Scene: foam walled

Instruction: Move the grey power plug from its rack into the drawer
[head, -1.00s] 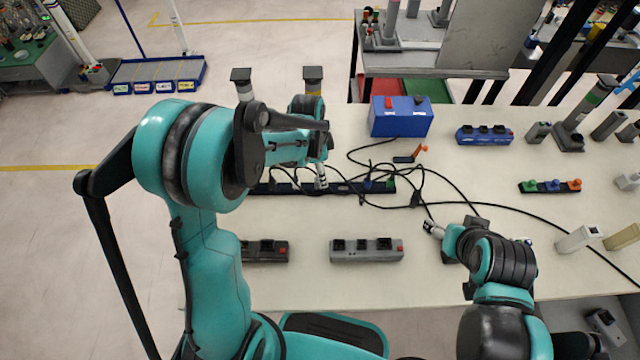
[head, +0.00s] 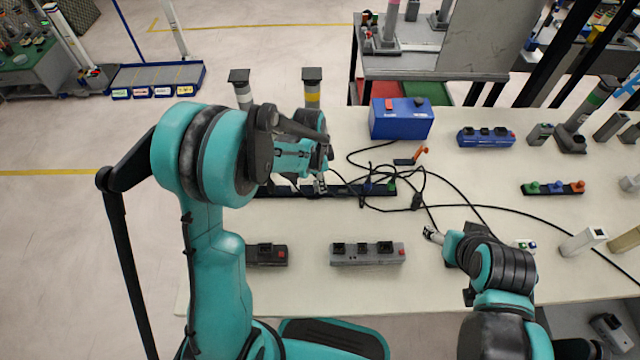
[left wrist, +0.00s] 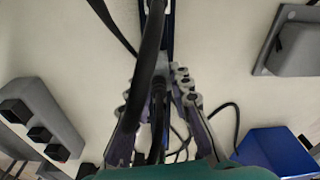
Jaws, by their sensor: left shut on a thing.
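My left gripper (head: 320,185) is at the dark rack strip (head: 350,190) on the table. In the left wrist view its fingers (left wrist: 158,95) are closed around a dark plug body with a black cable (left wrist: 152,50). I take this to be the grey power plug, mostly hidden by the fingers. Other plugs with black cables stand along the rack, with blue and green parts at its right end. My right gripper (head: 432,235) is over the table right of the rack; its finger gap is too small to judge. I cannot make out the drawer.
Loose black cables (head: 470,207) cross the table right of the rack. A blue box (head: 400,120) stands behind it. A grey socket block (head: 367,253) and a dark one (head: 266,254) lie in front.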

